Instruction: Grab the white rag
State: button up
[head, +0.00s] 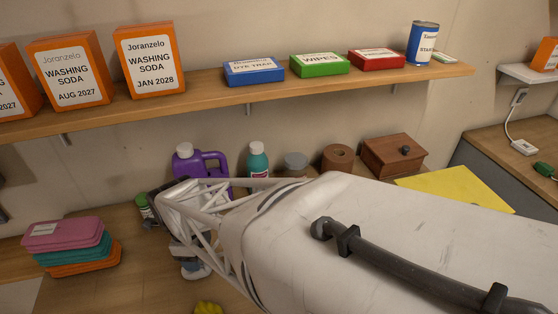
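I cannot make out a white rag for certain. A pale flat patch (18,296) shows at the lower left corner, cut off by the picture edge, and I cannot tell what it is. My white arm reaches in from the right, and its far end hangs over the wooden counter (135,275). The small white, grey and blue part below that end seems to be my gripper (195,268). Its fingers are not clear, so I cannot tell whether it is open or shut, or whether it holds anything. My arm hides much of the counter.
Stacked pink, teal and orange packs (72,245) stand left of my arm's end. A purple jug (187,165), a teal bottle (258,165), a brown roll (338,158) and a wooden box (394,155) stand behind my arm. A shelf (215,103) with boxes runs above. A yellow sheet (455,188) lies right.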

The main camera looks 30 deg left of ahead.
jog(key=c, duration=1.1)
jog(key=shift+o, duration=0.2)
jog(key=shift+r, duration=0.1)
notch_tip(320, 180, up, 10)
dwell(0.4)
